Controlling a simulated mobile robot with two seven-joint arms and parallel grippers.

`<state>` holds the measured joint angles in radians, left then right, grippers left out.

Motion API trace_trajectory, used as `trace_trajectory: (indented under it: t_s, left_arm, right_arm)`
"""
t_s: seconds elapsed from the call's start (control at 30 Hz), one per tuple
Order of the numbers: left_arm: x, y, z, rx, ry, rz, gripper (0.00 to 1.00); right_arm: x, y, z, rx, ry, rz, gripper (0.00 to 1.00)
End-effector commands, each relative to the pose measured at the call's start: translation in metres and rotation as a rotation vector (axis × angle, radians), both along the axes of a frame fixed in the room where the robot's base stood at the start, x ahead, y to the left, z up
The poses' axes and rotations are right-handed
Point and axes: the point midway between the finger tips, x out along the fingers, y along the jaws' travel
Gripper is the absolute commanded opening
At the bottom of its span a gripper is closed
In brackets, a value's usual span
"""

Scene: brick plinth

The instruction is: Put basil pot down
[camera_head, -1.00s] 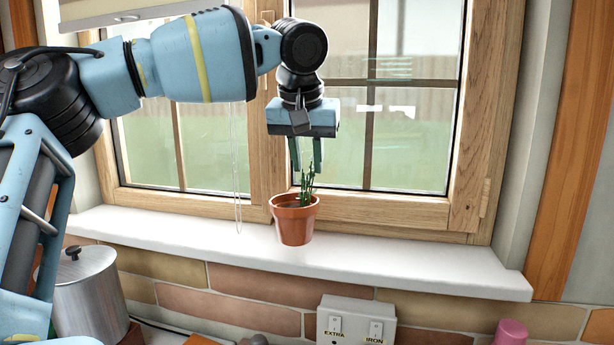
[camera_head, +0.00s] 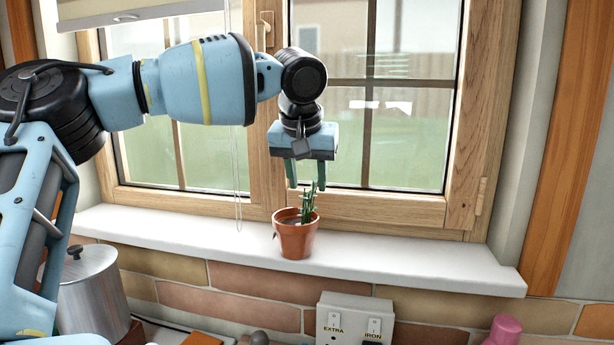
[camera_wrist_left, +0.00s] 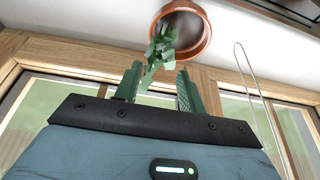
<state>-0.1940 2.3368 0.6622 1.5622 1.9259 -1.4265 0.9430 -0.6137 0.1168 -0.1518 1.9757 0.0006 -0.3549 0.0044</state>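The basil pot (camera_head: 295,240) is a small terracotta pot with a green plant. It stands upright on the white windowsill (camera_head: 400,265), close to its front edge. My left gripper (camera_head: 306,186) points down from above, with its green fingers apart over the plant. In the left wrist view the fingers (camera_wrist_left: 158,84) stand on both sides of the leaves (camera_wrist_left: 160,50), with gaps between. The pot's rim (camera_wrist_left: 208,38) is beyond the fingertips there. My right gripper is in no view.
A wooden-framed window (camera_head: 400,205) is close behind the gripper. A thin cord (camera_head: 237,180) hangs left of the pot. Below the sill are a lidded metal pot (camera_head: 92,290), a switch panel (camera_head: 355,320) and a pink object (camera_head: 502,330). The sill is clear on both sides.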

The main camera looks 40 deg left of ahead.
Motion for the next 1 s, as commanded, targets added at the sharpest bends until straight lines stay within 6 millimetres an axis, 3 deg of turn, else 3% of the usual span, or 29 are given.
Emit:
trace_trajectory:
  t_s: [0.3, 0.47, 1.0]
  left_arm:
    - [0.0, 0.0, 0.0, 0.0, 0.0, 0.0, 0.47]
    - [-0.002, -0.002, 0.01, 0.0, -0.002, 0.001, 0.47]
    - [-0.034, -0.021, 0.098, 0.0, -0.002, 0.001, 0.47]
  right_arm:
    - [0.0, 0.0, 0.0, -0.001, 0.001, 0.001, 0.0]
    - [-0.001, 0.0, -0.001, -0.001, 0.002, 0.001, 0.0]
    - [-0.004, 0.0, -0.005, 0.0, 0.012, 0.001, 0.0]
